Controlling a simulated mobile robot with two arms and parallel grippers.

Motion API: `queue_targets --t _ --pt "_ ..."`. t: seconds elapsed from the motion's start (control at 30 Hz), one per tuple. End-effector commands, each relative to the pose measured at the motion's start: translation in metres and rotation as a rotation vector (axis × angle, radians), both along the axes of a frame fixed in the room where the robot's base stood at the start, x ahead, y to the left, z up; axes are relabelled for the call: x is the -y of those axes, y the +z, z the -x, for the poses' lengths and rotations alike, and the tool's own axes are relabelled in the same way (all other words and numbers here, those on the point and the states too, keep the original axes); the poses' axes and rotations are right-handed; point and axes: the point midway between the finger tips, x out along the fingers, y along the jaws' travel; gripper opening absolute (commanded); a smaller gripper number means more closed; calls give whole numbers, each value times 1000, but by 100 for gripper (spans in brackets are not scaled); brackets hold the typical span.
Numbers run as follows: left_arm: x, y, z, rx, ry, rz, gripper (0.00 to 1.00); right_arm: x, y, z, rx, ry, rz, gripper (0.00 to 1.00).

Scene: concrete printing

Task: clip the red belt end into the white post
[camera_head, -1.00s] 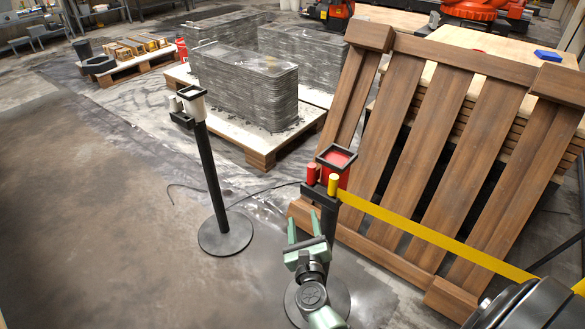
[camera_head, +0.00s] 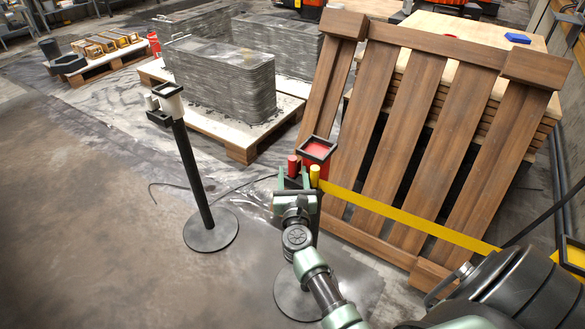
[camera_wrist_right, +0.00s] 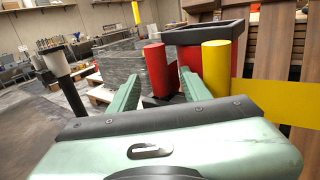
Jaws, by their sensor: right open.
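The red belt end (camera_head: 292,165) is a small upright red cylinder at the head of the red post (camera_head: 317,150); it also shows in the right wrist view (camera_wrist_right: 156,69). My right gripper (camera_head: 293,190) is open at the red post's head. In the right wrist view its green fingers (camera_wrist_right: 158,88) point at the red end, with the tips low on either side of it and not closed on it. The white post (camera_head: 170,104) stands upright to the left on a round black base, with a white head and a dark bracket. My left gripper is not in view.
A yellow belt end (camera_head: 315,176) sits right beside the red one, with a yellow belt (camera_head: 400,215) running right. A wooden pallet (camera_head: 400,150) leans behind the red post. Grey printed blocks (camera_head: 225,80) stand farther back. Floor between the posts is open, with a thin cable.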

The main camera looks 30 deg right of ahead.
Motion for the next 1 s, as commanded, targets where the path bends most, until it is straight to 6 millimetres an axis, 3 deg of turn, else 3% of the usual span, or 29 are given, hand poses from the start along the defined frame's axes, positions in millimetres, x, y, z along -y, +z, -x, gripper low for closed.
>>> queue_targets --t 0.07,0.1,0.27,0.67,0.87,1.0 --pt "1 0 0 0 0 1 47 0 0 0 -1 0 1 48" --pt "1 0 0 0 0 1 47 0 0 0 -1 0 1 42" --pt "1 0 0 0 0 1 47 0 0 0 -1 0 1 0" --pt "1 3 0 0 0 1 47 -1 5 0 0 0 0 0" --pt "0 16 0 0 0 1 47 -1 29 0 3 0 -3 0" --pt "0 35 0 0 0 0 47 -1 60 0 4 0 -3 0"
